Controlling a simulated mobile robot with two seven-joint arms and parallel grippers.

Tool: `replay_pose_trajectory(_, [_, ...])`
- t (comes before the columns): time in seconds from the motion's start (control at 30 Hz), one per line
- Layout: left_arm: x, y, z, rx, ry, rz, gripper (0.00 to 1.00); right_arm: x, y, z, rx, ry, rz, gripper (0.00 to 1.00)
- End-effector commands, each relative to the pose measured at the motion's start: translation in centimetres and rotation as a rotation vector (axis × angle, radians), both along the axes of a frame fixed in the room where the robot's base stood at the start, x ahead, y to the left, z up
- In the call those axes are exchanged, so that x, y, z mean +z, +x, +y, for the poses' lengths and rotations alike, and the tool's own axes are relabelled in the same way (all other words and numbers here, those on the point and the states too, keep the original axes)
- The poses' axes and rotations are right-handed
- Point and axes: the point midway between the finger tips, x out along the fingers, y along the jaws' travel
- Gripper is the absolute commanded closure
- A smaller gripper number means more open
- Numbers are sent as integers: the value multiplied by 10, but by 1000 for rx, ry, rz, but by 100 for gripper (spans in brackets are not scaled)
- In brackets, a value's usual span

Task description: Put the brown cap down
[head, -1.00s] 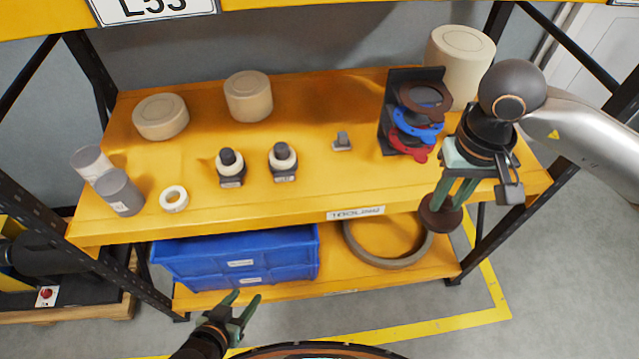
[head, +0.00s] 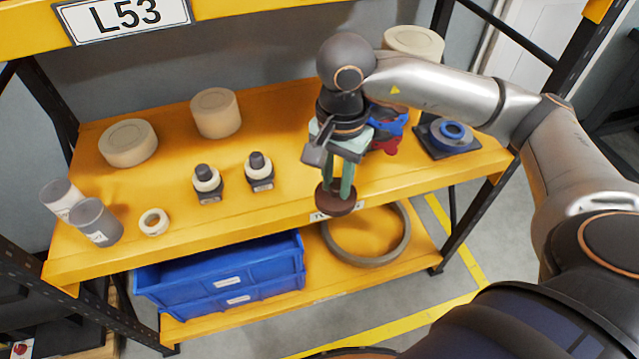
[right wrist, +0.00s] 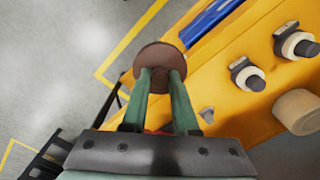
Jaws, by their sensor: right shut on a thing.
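My right gripper (head: 338,186) is shut on the brown cap (head: 335,204), a round dark disc held at its fingertips. In the head view the cap overlaps the shelf's front edge and part of the label there. It looks held in the air, clear of the shelf top. In the right wrist view the cap (right wrist: 160,58) is between the two green fingertips (right wrist: 160,75), with floor and the shelf's edge behind it. My left gripper is not in view.
The yellow shelf (head: 285,200) has free room left of my gripper. Two dark-topped fittings (head: 207,183) (head: 259,171) stand there. Red (head: 386,145) and blue (head: 392,124) parts are partly hidden behind my arm. A blue ring (head: 452,134) sits on a dark base at right.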

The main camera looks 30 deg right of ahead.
Motion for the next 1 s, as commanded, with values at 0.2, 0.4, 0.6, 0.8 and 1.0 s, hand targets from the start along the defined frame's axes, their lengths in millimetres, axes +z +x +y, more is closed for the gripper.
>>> replay_pose_trajectory(0.2, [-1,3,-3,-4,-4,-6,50,2,-6,-12,-439,-3,7,100])
replay_pose_trajectory(0.4, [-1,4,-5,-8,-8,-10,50,4,-11,-23,-844,-7,8,100])
replay_pose_trajectory(0.6, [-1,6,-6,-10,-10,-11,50,7,-16,-33,-1208,-11,9,100])
replay_pose_trajectory(0.8, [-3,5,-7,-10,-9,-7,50,8,-19,-38,-1435,-14,7,100])
replay_pose_trajectory(1.0, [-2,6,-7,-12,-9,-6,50,4,-9,-42,-1507,-13,9,100])
